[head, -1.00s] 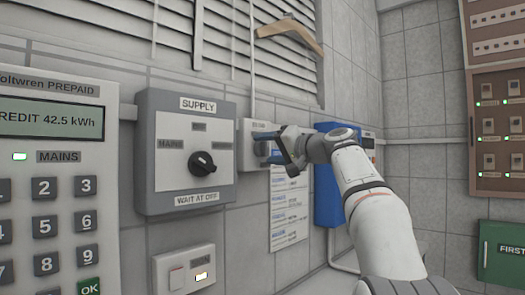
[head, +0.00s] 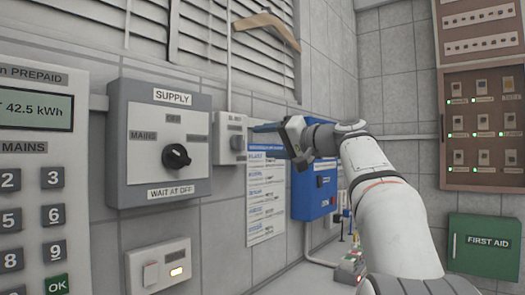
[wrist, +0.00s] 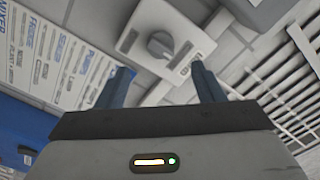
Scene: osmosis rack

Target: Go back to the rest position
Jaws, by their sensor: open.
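My gripper (head: 268,138) is in the middle of the head view, in front of the wall. Its two blue-grey fingers are spread apart in the wrist view (wrist: 160,85), with nothing between them. A small grey switch box with a rotary knob (wrist: 160,45) is on the wall beyond the fingertips, apart from them. The same switch box (head: 231,138) shows in the head view just left of the gripper. My white arm reaches in from the lower right.
On the wall are a supply box with a black knob (head: 176,156), a prepaid meter (head: 22,215), a rocker switch (head: 158,270), a printed sheet (head: 265,205) and a blue box (head: 313,190). A green first aid box (head: 484,248) and a brown breaker panel (head: 481,165) are at right.

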